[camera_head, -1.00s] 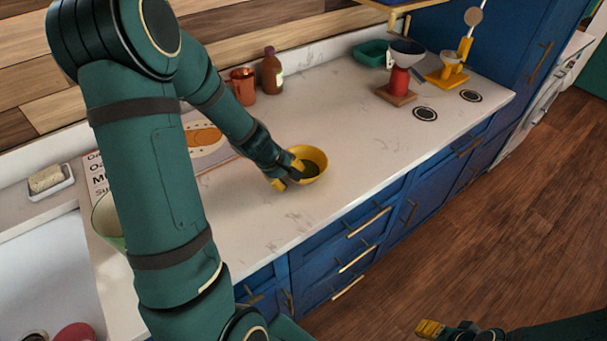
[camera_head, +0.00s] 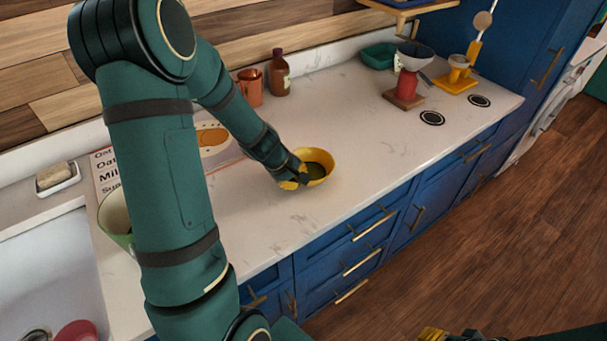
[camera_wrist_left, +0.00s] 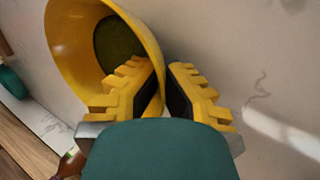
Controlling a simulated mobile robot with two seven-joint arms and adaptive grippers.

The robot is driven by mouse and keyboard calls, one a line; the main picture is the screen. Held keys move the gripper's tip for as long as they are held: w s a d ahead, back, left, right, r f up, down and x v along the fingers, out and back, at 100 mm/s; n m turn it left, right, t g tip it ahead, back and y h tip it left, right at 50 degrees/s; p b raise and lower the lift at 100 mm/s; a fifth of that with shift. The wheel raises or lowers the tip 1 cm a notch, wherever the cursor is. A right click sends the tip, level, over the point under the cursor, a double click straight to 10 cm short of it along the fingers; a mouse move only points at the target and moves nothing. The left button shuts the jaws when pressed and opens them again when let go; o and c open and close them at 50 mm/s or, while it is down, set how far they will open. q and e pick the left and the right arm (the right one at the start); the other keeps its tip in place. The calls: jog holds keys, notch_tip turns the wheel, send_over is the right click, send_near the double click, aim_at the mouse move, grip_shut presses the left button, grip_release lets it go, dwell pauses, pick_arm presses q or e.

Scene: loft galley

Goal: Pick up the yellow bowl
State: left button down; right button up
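The yellow bowl (camera_head: 322,158) sits on the pale countertop, near its front edge, with a dark round patch inside. My left gripper (camera_head: 295,180) is at the bowl's near-left side. In the left wrist view the bowl (camera_wrist_left: 75,45) fills the upper left, and the left gripper's yellow fingers (camera_wrist_left: 164,85) straddle its wall. One finger is inside the bowl and the other outside, drawn close together on the wall. No clear gap under the bowl shows. My right gripper (camera_head: 432,334) is at the bottom edge of the head view, cut off, away from the counter.
A copper mug (camera_head: 250,88) and a brown bottle (camera_head: 279,74) stand along the wall. A red-based grinder (camera_head: 406,86), a yellow stand (camera_head: 456,82) and a teal container (camera_head: 378,56) are farther right. A green bowl (camera_head: 114,218) is partly behind my left arm. Counter right of the yellow bowl is clear.

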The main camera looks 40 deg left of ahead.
pick_arm(q)
notch_tip(320, 180, up, 9)
jog(key=p, duration=0.5)
jog(key=shift+w+f+p, duration=0.1)
jog(key=shift+f+p, duration=0.05)
jog(key=shift+p, duration=0.15)
jog(key=shift+r+p, duration=0.35)
jog(key=shift+r, duration=0.35)
